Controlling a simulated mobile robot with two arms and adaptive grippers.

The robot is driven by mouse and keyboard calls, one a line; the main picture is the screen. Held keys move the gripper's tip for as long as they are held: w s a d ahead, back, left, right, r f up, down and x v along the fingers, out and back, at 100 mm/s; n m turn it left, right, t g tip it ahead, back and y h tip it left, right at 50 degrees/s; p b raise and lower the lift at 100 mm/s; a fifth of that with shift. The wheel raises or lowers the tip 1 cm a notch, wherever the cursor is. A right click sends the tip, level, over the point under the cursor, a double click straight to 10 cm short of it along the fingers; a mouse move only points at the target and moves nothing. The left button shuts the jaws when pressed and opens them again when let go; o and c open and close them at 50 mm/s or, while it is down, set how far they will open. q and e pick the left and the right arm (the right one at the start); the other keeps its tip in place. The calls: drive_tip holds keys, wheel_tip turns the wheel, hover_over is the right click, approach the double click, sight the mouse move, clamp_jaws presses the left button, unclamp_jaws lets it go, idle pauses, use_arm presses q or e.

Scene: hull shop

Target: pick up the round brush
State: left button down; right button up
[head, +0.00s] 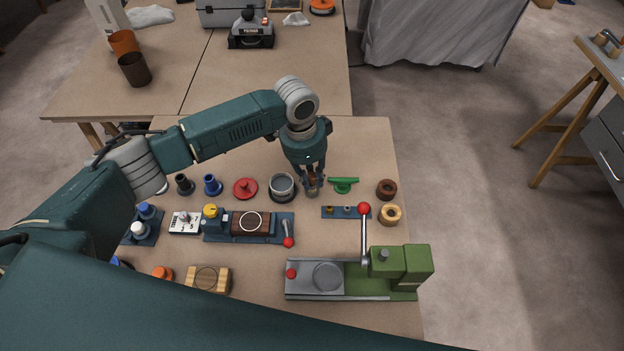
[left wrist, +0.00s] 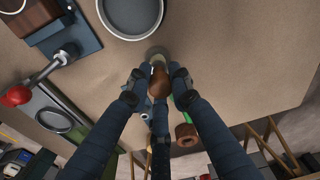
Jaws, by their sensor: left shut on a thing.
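My left gripper (head: 312,183) points down over the workbench, between a grey round dish and a green tool. It is shut on the round brush (head: 312,191), whose brown handle and paler lower end show between the fingers. In the left wrist view, the fingers close around the brown knob of the brush (left wrist: 158,82), with its pale round end beyond. The brush looks upright. I cannot tell whether its lower end touches the bench. My right gripper is not in view.
The grey dish (head: 282,186) stands close on the left, the green tool (head: 344,184) close on the right. A small blue rack (head: 338,212) and a green press (head: 402,268) with a red-knobbed lever lie nearer. Brown rings (head: 387,189) sit at the right edge. The bench behind is clear.

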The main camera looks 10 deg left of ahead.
sight(312, 175)
use_arm(q)
drive_tip(key=shift+r, duration=0.1)
wheel_tip(312, 175, up, 20)
drive_tip(key=b, duration=0.2)
drive_tip(key=shift+b, duration=0.35)
idle(1.5)
